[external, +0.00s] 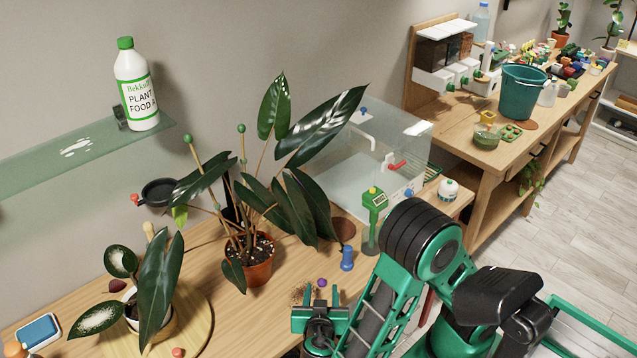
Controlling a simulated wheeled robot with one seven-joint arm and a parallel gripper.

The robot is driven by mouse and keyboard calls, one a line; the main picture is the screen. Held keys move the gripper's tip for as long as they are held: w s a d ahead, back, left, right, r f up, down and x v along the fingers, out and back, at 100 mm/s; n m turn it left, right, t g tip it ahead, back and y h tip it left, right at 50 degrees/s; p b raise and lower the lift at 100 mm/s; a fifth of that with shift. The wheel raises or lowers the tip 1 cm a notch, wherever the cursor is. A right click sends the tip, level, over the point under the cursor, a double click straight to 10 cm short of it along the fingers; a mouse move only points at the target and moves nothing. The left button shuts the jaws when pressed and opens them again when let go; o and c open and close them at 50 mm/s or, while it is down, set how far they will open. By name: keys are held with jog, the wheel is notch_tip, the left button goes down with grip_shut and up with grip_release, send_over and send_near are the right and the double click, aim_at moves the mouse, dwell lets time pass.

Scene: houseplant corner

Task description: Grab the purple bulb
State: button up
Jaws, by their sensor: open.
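A small round purple bulb (322,282) rests on the wooden table near its front edge. My gripper (321,294) is open just in front of it, with its green fingertips apart on either side of the bulb's line. The bulb shows just beyond the fingertips. I cannot tell from this view how high the gripper is above the table or whether it touches the bulb. A dark maroon, bulb-like thing (117,286) lies far to the left by a potted plant.
A terracotta pot (249,270) with a tall staked plant stands behind left of the gripper. A blue peg-like object (347,258) and a green meter (374,205) stand to the right. Some dark crumbs (302,292) lie beside the gripper. A clear tank (385,150) is behind.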

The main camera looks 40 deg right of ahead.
aim_at(321, 280)
notch_tip(321, 280, down, 2)
jog(key=shift+f, duration=0.25)
jog(key=shift+w+d+f, duration=0.1)
jog(key=shift+f, duration=0.15)
jog(key=x, duration=1)
jog(key=shift+w+d, duration=0.1)
jog(key=shift+w, duration=0.25)
jog(key=shift+r, duration=0.1)
grip_shut()
